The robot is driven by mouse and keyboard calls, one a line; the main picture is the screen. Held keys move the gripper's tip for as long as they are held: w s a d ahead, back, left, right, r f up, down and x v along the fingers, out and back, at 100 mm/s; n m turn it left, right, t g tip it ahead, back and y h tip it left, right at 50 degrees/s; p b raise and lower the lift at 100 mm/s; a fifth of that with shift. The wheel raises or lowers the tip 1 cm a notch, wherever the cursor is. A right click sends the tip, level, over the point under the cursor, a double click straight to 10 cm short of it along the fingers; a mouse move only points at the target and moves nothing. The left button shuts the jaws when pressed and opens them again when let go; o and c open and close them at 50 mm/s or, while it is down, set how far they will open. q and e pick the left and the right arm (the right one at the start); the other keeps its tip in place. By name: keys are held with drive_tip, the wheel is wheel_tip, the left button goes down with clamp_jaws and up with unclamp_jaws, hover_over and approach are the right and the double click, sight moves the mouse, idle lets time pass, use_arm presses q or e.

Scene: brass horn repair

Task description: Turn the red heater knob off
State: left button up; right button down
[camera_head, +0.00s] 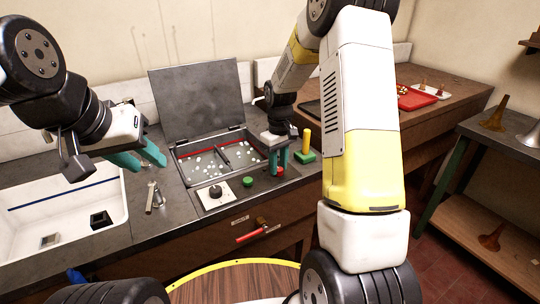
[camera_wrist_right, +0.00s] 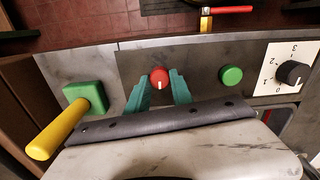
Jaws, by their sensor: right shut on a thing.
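The red heater knob (camera_head: 281,172) sits on the counter front, right of a round green button (camera_head: 247,181). In the right wrist view the red knob (camera_wrist_right: 159,75) is round, with a white mark toward the picture's bottom. My right gripper (camera_head: 278,162) has its teal fingers on both sides of the knob, and it shows in the wrist view too (camera_wrist_right: 158,92). It is shut on the knob. My left gripper (camera_head: 139,159) is open and empty above the counter, near the sink. In the head view the fingers hide part of the knob.
A tank (camera_head: 184,179) with its lid (camera_head: 197,98) raised stands behind the controls. A numbered dial (camera_head: 215,193) is at left; a yellow lever on a green base (camera_head: 305,156) is at right. A red-handled valve (camera_head: 258,233) juts from the front. A sink (camera_head: 112,242) lies left.

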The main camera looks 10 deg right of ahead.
drive_tip(key=shift+n, duration=0.4)
drive_tip(key=c, duration=1.1)
unclamp_jaws()
drive_tip(key=shift+r, duration=0.15)
wheel_tip(320, 180, up, 8)
drive_tip(key=shift+f, duration=0.2)
